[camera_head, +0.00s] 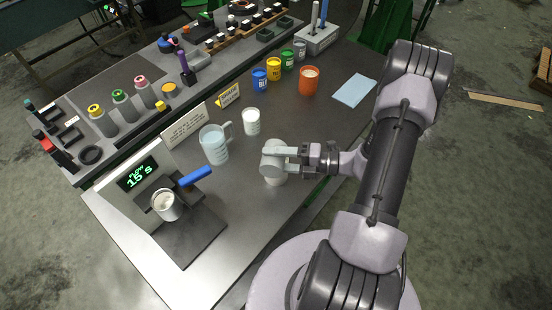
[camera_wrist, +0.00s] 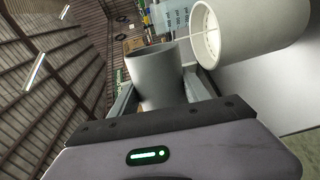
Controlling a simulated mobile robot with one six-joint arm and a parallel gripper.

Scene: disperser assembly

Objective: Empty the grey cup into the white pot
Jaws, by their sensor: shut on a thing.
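The grey cup (camera_head: 271,158) is held between the fingers of my gripper (camera_head: 285,158) over the near middle of the table. In the wrist view the grey cup (camera_wrist: 158,75) sits between both fingers, and the gripper is shut on it. The picture is rolled there, and the cup looks tipped onto its side. The white pot (camera_head: 276,180) stands upright on the table below the cup, partly hidden by it. In the wrist view the white pot (camera_wrist: 258,28) is close beside the cup, its rim facing left.
A clear jug (camera_head: 214,146) and a small white cup (camera_head: 251,122) stand to the left. A dispenser (camera_head: 138,178) with a lit display and blue handle is further left. An orange container (camera_head: 309,81) and a light blue cloth (camera_head: 355,91) lie behind. The front table edge is close.

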